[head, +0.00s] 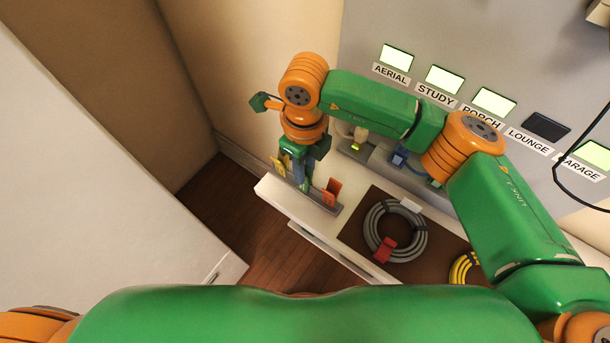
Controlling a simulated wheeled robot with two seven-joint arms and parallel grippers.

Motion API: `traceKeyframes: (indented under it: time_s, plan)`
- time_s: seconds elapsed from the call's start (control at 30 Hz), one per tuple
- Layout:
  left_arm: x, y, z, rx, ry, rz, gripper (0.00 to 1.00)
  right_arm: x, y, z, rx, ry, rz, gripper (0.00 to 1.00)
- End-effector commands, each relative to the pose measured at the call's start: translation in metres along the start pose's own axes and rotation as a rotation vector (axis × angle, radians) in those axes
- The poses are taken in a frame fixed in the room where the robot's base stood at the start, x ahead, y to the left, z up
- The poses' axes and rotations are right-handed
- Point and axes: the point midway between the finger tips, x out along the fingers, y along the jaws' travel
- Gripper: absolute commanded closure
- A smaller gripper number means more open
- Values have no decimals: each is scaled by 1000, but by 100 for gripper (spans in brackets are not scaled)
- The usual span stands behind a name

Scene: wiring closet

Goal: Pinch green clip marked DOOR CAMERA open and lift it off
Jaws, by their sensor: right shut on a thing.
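My right gripper (302,162) points down over a grey rail (324,206) at the left end of the white shelf. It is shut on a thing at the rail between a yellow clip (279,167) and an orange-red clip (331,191). The held thing looks like the green clip, but the fingers and the hand's own green casing hide most of it. No DOOR CAMERA marking is readable. I cannot tell whether it is clear of the rail. My left gripper is not in view.
A grey cable coil (419,236) with a red clip (385,249) lies on a brown mat (354,232). A yellow coil (461,269) is further right. The wall panel has labelled windows; LOUNGE (545,127) is dark. A black cable hangs at right. A pale surface (100,190) fills the left.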

Motion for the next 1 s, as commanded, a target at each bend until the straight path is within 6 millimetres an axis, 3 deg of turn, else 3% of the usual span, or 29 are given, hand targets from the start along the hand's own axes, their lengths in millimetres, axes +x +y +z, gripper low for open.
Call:
traceKeyframes:
  time_s: [0.7, 1.0]
  plan:
    - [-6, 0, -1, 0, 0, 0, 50, -15, 0, 0, 0, -1, 0, 100]
    - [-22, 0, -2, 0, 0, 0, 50, -42, 0, 0, -1, 0, -1, 100]
